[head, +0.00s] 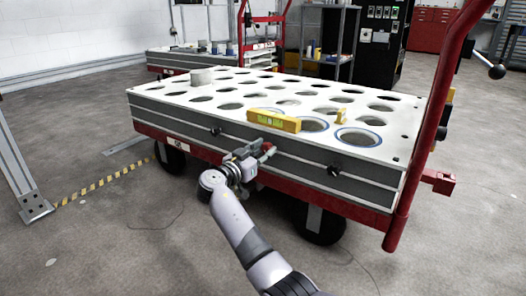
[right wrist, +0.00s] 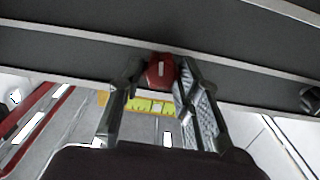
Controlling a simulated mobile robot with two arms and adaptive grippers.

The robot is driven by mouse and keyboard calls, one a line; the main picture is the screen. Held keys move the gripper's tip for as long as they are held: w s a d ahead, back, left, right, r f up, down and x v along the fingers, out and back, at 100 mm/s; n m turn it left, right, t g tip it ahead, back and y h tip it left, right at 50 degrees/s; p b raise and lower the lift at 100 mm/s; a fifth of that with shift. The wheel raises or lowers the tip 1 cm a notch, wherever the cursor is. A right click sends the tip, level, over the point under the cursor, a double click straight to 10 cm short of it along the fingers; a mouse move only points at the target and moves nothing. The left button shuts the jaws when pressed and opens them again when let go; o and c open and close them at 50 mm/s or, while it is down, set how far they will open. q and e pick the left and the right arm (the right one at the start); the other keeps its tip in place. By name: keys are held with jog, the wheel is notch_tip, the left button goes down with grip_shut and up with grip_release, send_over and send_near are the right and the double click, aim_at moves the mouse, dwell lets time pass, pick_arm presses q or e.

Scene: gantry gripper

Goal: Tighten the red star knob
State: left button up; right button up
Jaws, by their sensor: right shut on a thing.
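The red star knob (head: 268,146) sits on the front side of the grey and white cart top, partly covered by my right gripper (head: 259,155). In the right wrist view the red knob (right wrist: 160,71) shows between the two fingertips, one finger on each side. My right gripper (right wrist: 159,80) is shut on it, with the arm coming up from the bottom of the head view. The knob's far side and its shaft are hidden. My left gripper is in neither view.
A yellow level (head: 274,120) lies on the perforated top (head: 235,113), just above the knob. Black knobs (head: 216,131) (head: 334,172) stick out of the same side. The cart's red handle post (head: 425,125) stands at the right. The floor in front is mostly clear.

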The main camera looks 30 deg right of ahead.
jog(key=shift+a+f+m, duration=0.1)
jog(key=shift+f+m, duration=0.05)
jog(key=shift+m, duration=0.75)
jog(key=o, duration=1.1)
jog(key=shift+o, duration=0.2)
jog(key=v, duration=1.2)
jog(key=shift+s, duration=0.1)
